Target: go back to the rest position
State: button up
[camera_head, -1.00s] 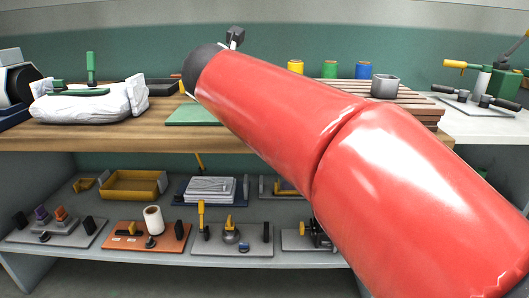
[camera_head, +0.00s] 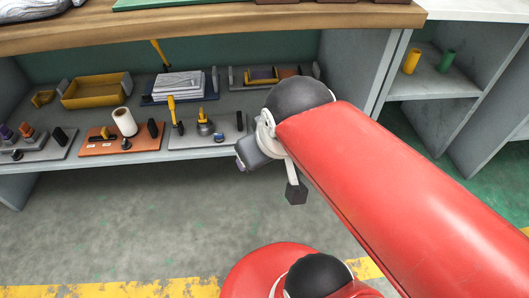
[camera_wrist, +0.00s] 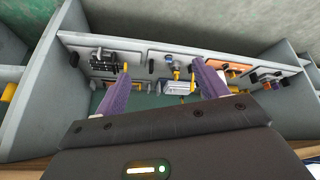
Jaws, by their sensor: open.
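My gripper (camera_wrist: 162,72) shows in the wrist view with its two purple fingers spread wide. It is open, with nothing between the fingers. In the head view my red arm reaches from the right edge toward the middle, and its dark wrist end is in front of the lower shelf and the floor. The fingers cannot be made out there. The wrist view looks toward the lower shelf (camera_wrist: 75,95), which appears turned over, with its items well beyond the fingertips.
The wooden bench top (camera_head: 220,30) runs above the shelf. The shelf holds a yellow bin (camera_head: 95,92), an orange board (camera_head: 100,148), a white roll (camera_head: 124,121) and a stack of white sheets (camera_head: 180,84). The concrete floor (camera_head: 120,225) in front is clear.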

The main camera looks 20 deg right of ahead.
jog(key=shift+s+a+f+m, duration=0.15)
jog(key=shift+s+f+m, duration=0.4)
jog(key=shift+m, duration=0.15)
notch_tip(320, 180, up, 7)
jog(key=p, duration=0.6)
jog(key=shift+f+p, duration=0.15)
jog(key=shift+p, duration=0.15)
